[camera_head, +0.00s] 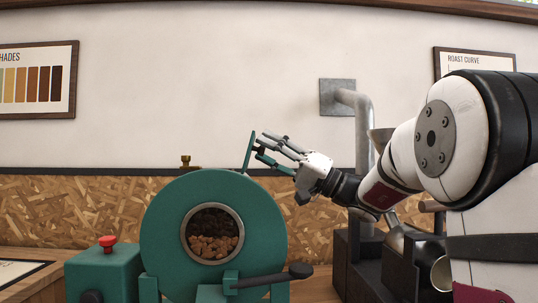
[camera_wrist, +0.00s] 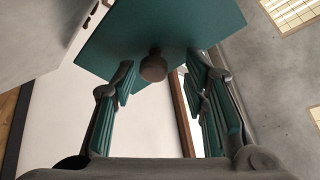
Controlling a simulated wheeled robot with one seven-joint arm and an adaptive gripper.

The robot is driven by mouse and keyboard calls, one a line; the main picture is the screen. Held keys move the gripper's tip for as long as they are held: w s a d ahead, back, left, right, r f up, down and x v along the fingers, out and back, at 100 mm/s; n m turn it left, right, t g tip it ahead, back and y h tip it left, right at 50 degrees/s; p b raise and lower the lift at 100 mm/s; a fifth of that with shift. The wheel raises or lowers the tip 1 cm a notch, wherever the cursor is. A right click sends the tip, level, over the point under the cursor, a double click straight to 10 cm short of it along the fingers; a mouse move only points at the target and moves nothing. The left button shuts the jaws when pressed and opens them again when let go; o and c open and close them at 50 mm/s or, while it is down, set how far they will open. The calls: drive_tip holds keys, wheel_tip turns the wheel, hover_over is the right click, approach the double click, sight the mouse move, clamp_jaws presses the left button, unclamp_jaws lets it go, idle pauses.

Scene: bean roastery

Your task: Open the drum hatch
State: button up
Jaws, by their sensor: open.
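The green roaster drum (camera_head: 163,225) stands in the lower middle of the head view, with a round window showing brown beans. The hatch (camera_head: 249,152) is a flat green plate, seen nearly edge-on and standing steeply tilted above the drum's top right; its hinge is not clear. In the wrist view the hatch (camera_wrist: 185,22) fills the top, with a round brown knob (camera_wrist: 153,66) on its face. My gripper (camera_head: 263,147) reaches in from the right beside the hatch. It is open, with its fingers (camera_wrist: 162,75) on either side of the knob; I cannot tell whether they touch it.
A dark-handled lever (camera_head: 275,279) sticks out at the drum's lower front. A green box with a red button (camera_head: 107,243) stands left of it. A grey pipe (camera_head: 363,130) and dark machinery stand behind my arm at right. A brass fitting (camera_head: 186,162) tops the drum.

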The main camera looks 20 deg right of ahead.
wheel_tip(320, 180, up, 9)
drive_tip(key=shift+r, duration=0.15)
idle(0.7)
